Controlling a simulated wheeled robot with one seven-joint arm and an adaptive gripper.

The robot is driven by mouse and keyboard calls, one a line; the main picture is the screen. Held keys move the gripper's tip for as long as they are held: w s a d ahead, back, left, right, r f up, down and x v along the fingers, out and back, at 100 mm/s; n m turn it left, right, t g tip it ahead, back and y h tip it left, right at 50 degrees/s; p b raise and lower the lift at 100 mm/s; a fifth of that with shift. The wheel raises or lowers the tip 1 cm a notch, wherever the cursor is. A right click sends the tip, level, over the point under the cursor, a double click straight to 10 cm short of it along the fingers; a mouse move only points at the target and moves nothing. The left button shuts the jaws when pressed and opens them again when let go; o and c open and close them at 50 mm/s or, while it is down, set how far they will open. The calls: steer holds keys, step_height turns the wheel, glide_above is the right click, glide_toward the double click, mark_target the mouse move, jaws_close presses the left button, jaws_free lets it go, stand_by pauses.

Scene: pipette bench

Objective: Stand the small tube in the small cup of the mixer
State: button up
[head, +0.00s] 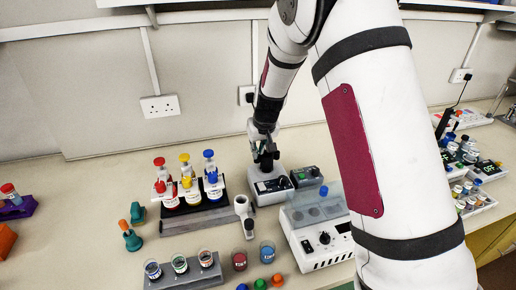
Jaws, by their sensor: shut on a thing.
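My gripper (266,156) is at the back middle of the bench, in the head view, directly over a grey box-shaped mixer (271,188) with a dark front panel. It is shut on the small tube, but the tube is too small and dark against the fingers to make out. The mixer's small cup is hidden behind or under the gripper. I cannot tell whether the tube touches the cup or is above it.
A white lidded unit (322,243) is in front. My arm covers the right middle.

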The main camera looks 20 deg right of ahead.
steer(key=o, duration=0.7)
steer(key=shift+f, duration=0.1)
steer(key=v, duration=1.2)
